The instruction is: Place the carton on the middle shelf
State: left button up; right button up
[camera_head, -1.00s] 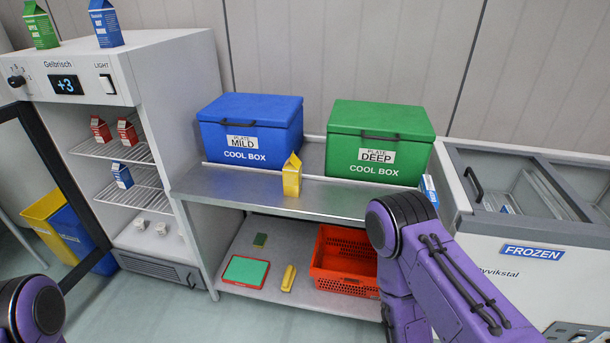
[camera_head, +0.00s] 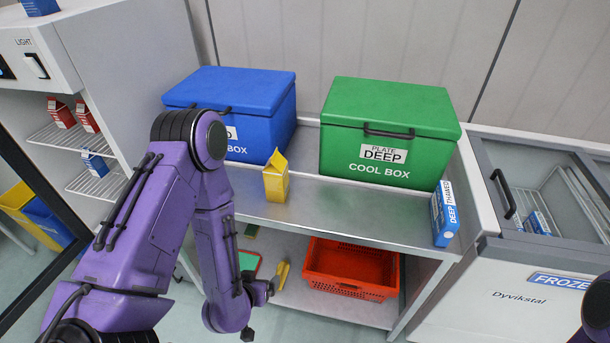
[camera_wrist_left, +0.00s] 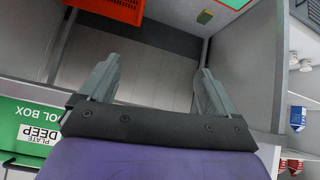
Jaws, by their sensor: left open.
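A yellow carton (camera_head: 275,177) stands upright on the steel bench, in front of the gap between the cool boxes. A blue-and-white carton (camera_head: 444,213) stands at the bench's right end. In the fridge at left, two red cartons (camera_head: 62,113) are on an upper wire shelf (camera_head: 55,137), and a blue-and-white carton (camera_head: 94,163) is on the wire shelf below (camera_head: 88,186). My left gripper (camera_head: 259,293) is low in front of the bench, below the yellow carton and apart from it. Its fingers are open and empty in the left wrist view (camera_wrist_left: 155,75). My right gripper is out of view.
Blue (camera_head: 245,95) and green (camera_head: 390,120) cool boxes stand at the back of the bench. A red crate (camera_head: 350,268) and a yellow item (camera_head: 282,274) are on the lower shelf. A freezer (camera_head: 530,270) is at right. The bench front is mostly clear.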

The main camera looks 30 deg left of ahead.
pick_arm(q)
jog(key=w+a+r+t, duration=0.2)
jog(key=w+r+t, duration=0.2)
jog(key=w+r, duration=0.3)
jog(key=m+t+y+b, duration=0.1)
jog(key=m+t+y, duration=0.1)
jog(key=t, duration=0.3)
send_near(271, 173)
jog(key=w, duration=0.3)
jog(key=x, duration=0.3)
jog(key=p+x, duration=0.1)
jog(key=x, duration=0.2)
jog(key=p+x, duration=0.1)
jog(key=x, duration=0.2)
jog(key=shift+a, duration=0.3)
jog(key=shift+w+f, duration=0.1)
jog(key=shift+w, duration=0.45)
jog(key=c, duration=1.6)
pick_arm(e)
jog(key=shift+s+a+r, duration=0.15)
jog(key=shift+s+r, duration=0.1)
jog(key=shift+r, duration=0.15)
